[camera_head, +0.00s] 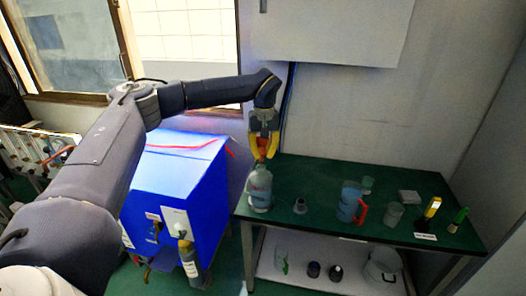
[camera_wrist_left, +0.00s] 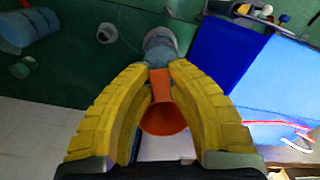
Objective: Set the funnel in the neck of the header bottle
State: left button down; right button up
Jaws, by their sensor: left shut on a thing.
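My left gripper (camera_head: 262,156) is shut on the orange funnel (camera_wrist_left: 163,118), whose wide mouth faces the camera in the left wrist view. The yellow fingers (camera_wrist_left: 163,72) close around its narrower part, and its spout points toward the bottle. In the head view the funnel is right above the bottle's top. I cannot tell whether the spout is inside the neck. My right gripper is not in view.
The blue generator box (camera_head: 172,185) stands left of the table. A shelf is below.

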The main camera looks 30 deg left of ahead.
pick_arm(q)
notch_tip(320, 180, down, 7)
dwell(2.9)
jog(key=c, duration=1.3)
grip_release()
jog(key=shift+w, duration=0.1)
jog(key=shift+o, duration=0.2)
jog(key=shift+r, duration=0.15)
notch_tip(320, 180, up, 12)
jog(key=shift+f, duration=0.1)
jog(key=shift+d, duration=0.1)
